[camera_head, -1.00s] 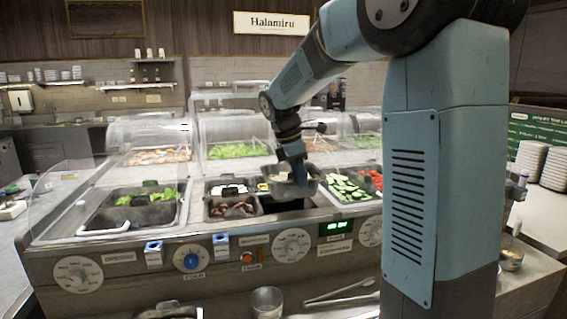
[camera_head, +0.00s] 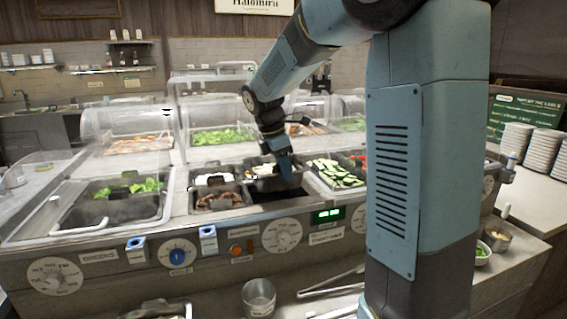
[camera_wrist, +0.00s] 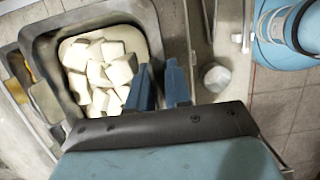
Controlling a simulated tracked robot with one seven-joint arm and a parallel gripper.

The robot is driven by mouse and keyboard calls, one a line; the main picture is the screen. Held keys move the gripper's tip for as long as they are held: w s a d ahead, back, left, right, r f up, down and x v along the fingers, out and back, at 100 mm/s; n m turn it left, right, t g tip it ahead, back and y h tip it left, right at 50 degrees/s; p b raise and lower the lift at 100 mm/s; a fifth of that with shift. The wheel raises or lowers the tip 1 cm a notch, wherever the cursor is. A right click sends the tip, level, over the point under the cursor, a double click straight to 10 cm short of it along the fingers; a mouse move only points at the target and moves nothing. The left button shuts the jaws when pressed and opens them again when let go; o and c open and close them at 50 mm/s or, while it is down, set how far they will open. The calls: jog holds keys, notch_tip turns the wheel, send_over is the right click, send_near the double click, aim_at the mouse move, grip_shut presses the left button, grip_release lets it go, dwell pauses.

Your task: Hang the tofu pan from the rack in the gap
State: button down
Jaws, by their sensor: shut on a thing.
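The tofu pan (camera_head: 268,184) is a dark grey pan in the middle of the counter, at the front row of wells. White tofu cubes (camera_wrist: 100,72) lie in it in the wrist view, and its wall (camera_wrist: 48,55) shows at the left. My gripper (camera_head: 285,168) is shut on the pan's right side; its blue fingers (camera_wrist: 162,88) show beside the tofu. The dark gap (camera_head: 284,196) in the rack shows just below and in front of the pan. I cannot tell whether the pan's rim touches the rack.
A pan of brown food (camera_head: 220,201) sits left of the gap. A pan of sliced cucumber (camera_head: 337,174) sits to its right. A clear guard (camera_head: 60,205) stands at the left. Knobs and a green display (camera_head: 328,214) line the counter front. A metal cup (camera_head: 258,297) stands below.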

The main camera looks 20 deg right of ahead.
aim_at(285, 190)
jog(key=shift+f, duration=3.3)
jog(key=shift+s+f, duration=0.15)
